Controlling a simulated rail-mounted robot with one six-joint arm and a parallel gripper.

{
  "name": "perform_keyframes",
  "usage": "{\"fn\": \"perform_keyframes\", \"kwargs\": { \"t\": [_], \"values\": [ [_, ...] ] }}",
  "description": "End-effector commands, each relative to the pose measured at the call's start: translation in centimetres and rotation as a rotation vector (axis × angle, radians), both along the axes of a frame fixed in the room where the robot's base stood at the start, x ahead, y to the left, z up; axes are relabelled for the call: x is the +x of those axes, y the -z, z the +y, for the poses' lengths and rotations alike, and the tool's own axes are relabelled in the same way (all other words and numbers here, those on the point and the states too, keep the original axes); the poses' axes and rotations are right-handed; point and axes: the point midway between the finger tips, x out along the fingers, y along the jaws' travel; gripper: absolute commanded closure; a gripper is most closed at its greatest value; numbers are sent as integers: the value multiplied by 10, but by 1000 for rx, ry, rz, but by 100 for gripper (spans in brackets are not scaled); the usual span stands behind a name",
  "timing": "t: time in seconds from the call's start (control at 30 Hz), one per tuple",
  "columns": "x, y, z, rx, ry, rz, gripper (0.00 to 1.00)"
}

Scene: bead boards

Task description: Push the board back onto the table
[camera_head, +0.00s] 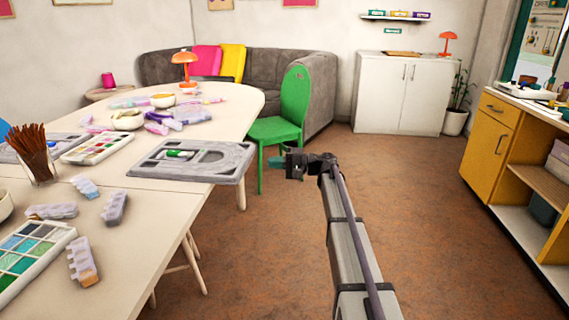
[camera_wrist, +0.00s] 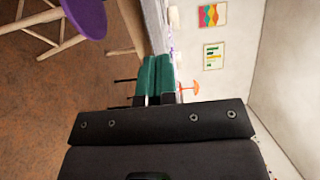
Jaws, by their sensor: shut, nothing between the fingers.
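The grey bead board (camera_head: 236,160) lies flat on the white table (camera_head: 147,232) and juts out over its right edge in the head view. A few small items, one of them green, lie on its left part. My gripper (camera_head: 274,161) is to the right of the board's overhanging end, at about its height in the picture, with a visible gap between them. Its teal fingers point toward the board. In the wrist view my gripper (camera_wrist: 157,62) is shut with nothing between the fingers.
A green chair (camera_head: 293,103) stands close behind my gripper by the table. The table holds paint palettes (camera_head: 97,146), bead boxes (camera_head: 114,207), bowls and a cup of brushes (camera_head: 34,152). A yellow cabinet (camera_head: 486,148) stands at right. The floor between is clear.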

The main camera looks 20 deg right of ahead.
Motion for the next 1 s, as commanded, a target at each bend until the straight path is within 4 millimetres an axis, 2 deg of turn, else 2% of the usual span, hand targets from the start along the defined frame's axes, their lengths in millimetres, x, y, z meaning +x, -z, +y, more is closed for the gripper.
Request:
{"fn": "perform_keyframes", "kwargs": {
  "t": [0.1, 0.3, 0.5, 0.87, 1.0],
  "values": [
    [11, 0, 25, 0, -2, 0, 100],
    [25, 0, 57, -1, -2, 0, 100],
    [31, 0, 70, -1, 0, 0, 100],
    [32, 0, 74, -1, -1, 0, 100],
    [42, 0, 96, -1, -3, 0, 100]
  ]
}}
